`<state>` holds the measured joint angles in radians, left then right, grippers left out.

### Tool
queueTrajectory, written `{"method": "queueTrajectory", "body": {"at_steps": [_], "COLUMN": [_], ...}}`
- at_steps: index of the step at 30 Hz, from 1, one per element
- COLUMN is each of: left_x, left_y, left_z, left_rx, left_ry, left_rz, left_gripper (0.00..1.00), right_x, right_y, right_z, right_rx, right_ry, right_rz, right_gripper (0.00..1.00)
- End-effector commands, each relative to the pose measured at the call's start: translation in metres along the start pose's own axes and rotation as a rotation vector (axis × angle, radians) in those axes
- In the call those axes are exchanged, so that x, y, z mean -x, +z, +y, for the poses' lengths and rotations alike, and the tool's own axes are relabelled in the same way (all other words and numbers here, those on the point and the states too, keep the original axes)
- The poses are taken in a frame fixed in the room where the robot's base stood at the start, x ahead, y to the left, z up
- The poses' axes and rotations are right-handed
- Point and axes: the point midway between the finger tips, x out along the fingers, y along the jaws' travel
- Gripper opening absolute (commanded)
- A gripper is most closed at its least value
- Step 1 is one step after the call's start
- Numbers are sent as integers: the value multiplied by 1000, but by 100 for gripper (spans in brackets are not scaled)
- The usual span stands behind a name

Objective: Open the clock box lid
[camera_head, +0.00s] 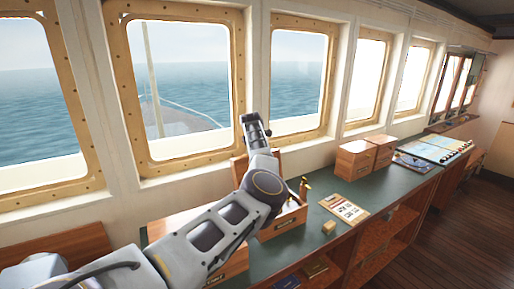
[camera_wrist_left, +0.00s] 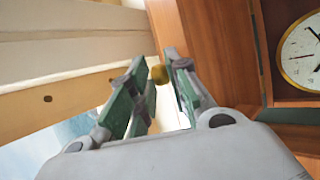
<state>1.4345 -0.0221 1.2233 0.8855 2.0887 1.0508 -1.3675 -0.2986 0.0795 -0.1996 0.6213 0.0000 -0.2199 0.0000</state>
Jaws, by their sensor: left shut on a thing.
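The clock box (camera_head: 284,224) stands on the green-topped counter, partly hidden behind my left arm in the head view. Its wooden lid (camera_head: 238,168) stands raised, and most of it is behind the arm. In the left wrist view the lid's wood panel (camera_wrist_left: 208,45) runs beside my fingers, and the white clock face (camera_wrist_left: 302,50) shows in the box at the right edge. My left gripper (camera_head: 257,124) is above the box; in the left wrist view its green-padded fingers (camera_wrist_left: 152,80) are shut on a small brass knob (camera_wrist_left: 159,74) by the lid. My right gripper is out of view.
Two closed wooden boxes (camera_head: 356,160) stand farther right on the counter. A printed sheet (camera_head: 344,208) and a small yellowish block (camera_head: 329,227) lie nearer. A chart (camera_head: 437,148) lies at the far end. Windows (camera_head: 297,80) line the wall close behind my gripper.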

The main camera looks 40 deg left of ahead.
Motion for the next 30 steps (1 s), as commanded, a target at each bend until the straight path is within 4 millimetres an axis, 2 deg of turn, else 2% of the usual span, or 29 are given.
{"method": "queueTrajectory", "body": {"at_steps": [8, 9, 15, 30], "left_x": [2, 2, 1, 2], "left_y": [2, 2, 1, -2], "left_z": [4, 4, 4, 1], "left_rx": [3, 3, 2, 2], "left_ry": [11, 12, 9, 3], "left_rz": [-7, -6, -4, 1], "left_gripper": [0, 20, 44, 44], "right_x": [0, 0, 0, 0], "right_y": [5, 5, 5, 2], "right_z": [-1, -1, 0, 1], "right_rx": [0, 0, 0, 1], "right_ry": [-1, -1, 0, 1], "right_rz": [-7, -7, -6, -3], "right_gripper": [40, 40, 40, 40]}}
